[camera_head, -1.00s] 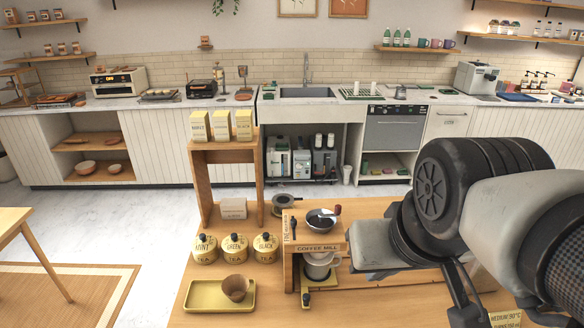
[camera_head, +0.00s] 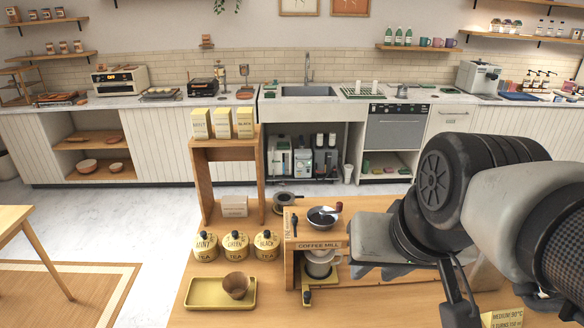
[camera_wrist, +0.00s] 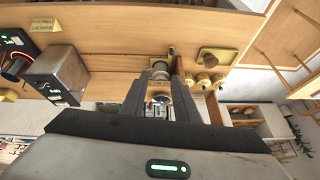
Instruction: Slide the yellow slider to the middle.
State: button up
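The wooden coffee mill (camera_head: 318,246) stands on the cart with a dark bowl on top and a light cup (camera_head: 319,264) inside. A yellow piece with a dark knob (camera_head: 307,298) sits low at the mill's front left; I take it for the yellow slider. Its track and exact position along it cannot be made out. My gripper (camera_head: 362,271) is just right of the mill, partly covered by my own arm. In the wrist view its two dark fingers (camera_wrist: 160,76) are apart, with the cup and bowl area seen between and beyond them. Nothing shows held.
Several yellow tea jars (camera_head: 236,247) stand left of the mill. A wooden shelf (camera_head: 226,150) with yellow boxes rises behind. A yellow card (camera_head: 505,317) stands at the front right.

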jog(key=shift+o, duration=0.4)
notch_tip(320, 180, down, 8)
jog(key=w+a+m+y+b, duration=0.1)
jog(key=w+m+y+b, duration=0.1)
jog(key=m+b, duration=0.3)
jog(key=shift+a+m+g, duration=0.25)
jog(key=shift+m+g, duration=0.05)
jog(key=shift+g, duration=0.1)
jog(key=m+t+y+b, duration=0.2)
jog(key=m+y+b, duration=0.2)
jog(key=m+b, duration=1.25)
send_near(308, 294)
jog(key=w+a+f+m, duration=0.1)
jog(key=f, duration=0.1)
jog(key=w+a+f+m+b, duration=0.1)
jog(key=w+a+f, duration=0.1)
jog(key=w+a+f+m+b, duration=0.1)
jog(key=w+a+f+m, duration=0.1)
jog(key=f, duration=0.1)
jog(key=shift+w+a, duration=0.1)
jog(key=shift+w, duration=0.05)
grip_shut()
